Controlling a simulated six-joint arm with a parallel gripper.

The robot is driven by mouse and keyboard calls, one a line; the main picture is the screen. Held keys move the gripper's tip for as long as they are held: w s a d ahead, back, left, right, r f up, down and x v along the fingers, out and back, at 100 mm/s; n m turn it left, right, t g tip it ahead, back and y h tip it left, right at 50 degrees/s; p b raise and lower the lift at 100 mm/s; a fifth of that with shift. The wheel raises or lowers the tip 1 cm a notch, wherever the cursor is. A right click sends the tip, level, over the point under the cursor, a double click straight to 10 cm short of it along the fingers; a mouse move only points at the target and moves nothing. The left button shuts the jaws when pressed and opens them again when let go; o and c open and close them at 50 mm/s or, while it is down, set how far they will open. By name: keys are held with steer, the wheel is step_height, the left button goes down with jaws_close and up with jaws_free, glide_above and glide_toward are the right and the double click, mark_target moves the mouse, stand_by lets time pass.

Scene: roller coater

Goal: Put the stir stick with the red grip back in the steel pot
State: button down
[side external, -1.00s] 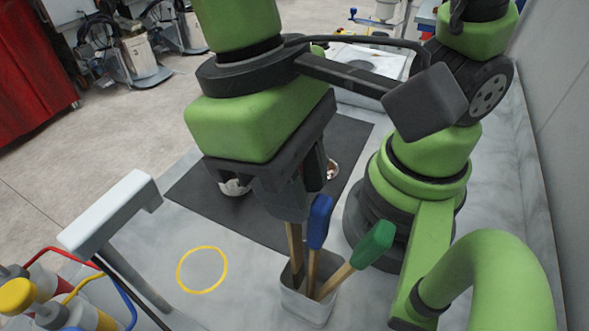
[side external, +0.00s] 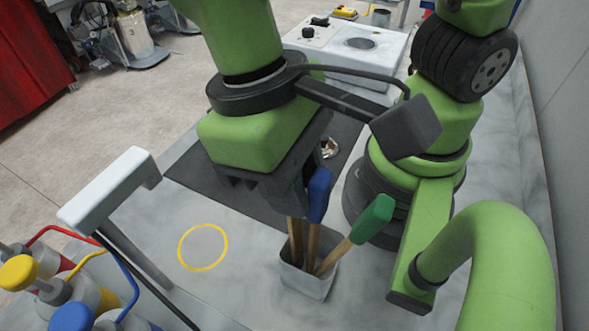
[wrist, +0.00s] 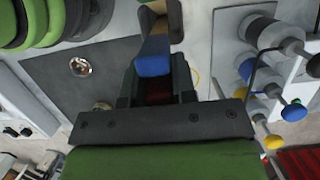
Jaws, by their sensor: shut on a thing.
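My gripper (side external: 291,208) points down at the back-left of the steel pot (side external: 308,285). It is shut on the stir stick with the red grip; the dark red grip (wrist: 160,90) shows between the fingers in the wrist view. In the side view the fingers hide that grip. Below them a wooden shaft (side external: 294,241) runs down behind the pot's rim, and its lower end is hidden. A stick with a blue grip (side external: 319,194) and one with a green grip (side external: 373,220) stand tilted in the pot, the blue one close beside my fingers.
A yellow ring (side external: 203,247) is marked on the clear bench left of the pot. A white-topped stand (side external: 112,190) and several bottles with coloured caps (side external: 18,272) are at the left. A dark mat (side external: 195,183) with a small metal dish (wrist: 80,66) lies behind.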

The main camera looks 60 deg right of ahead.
steer(key=c, duration=0.8)
jaws_free()
steer(key=shift+c, duration=0.2)
steer(key=v, duration=0.9)
steer(key=d+r+m+t+y, duration=0.1)
steer(key=d+r+m+t, duration=0.1)
steer(key=d+t, duration=0.3)
steer(key=w+d+r+m+t+y, duration=0.1)
steer(key=d+r+m+t, duration=0.1)
steer(key=d+t, duration=0.3)
steer(key=d, duration=0.4)
steer(key=shift+w+d+t, duration=0.3)
steer(key=shift+d, duration=0.05)
steer(key=shift+r, duration=0.1)
